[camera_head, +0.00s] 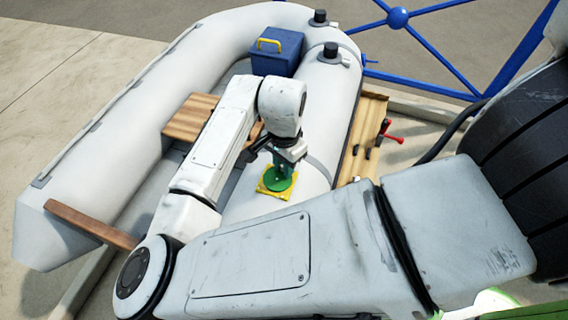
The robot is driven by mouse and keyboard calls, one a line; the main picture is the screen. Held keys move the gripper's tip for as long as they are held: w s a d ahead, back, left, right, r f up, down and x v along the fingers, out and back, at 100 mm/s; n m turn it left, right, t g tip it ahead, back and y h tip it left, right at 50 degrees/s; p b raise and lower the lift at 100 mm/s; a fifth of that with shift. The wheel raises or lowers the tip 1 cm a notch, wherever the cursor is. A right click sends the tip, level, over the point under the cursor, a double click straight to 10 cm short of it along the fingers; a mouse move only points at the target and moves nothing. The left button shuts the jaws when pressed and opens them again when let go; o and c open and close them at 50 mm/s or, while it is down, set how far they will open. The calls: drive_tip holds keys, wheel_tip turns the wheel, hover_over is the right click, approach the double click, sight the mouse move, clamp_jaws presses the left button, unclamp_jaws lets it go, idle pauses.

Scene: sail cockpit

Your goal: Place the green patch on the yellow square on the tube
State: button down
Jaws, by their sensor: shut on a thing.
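The green patch (279,179) is a round green disc with a raised grip on top. It is over the yellow square (263,192), whose edges and corners show around it on the white tube (319,118) of the inflatable boat. My gripper (287,160) points down from above and is shut on the patch's grip. I cannot tell whether the patch touches the square or hovers just above it. The fingertips are small and partly dark in this view.
A blue box (277,50) with a yellow handle sits in the boat behind my arm. A wooden seat (190,117) spans the boat. A wooden board (362,140) with a red-handled tool (390,131) lies to the right. A blue metal frame (398,18) stands behind.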

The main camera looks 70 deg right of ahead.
drive_tip(key=shift+f, duration=0.2)
drive_tip(key=c, duration=1)
unclamp_jaws()
wheel_tip(320, 180, up, 12)
drive_tip(key=p, duration=0.1)
drive_tip(key=shift+r+p, duration=0.25)
drive_tip(key=shift+p, duration=0.05)
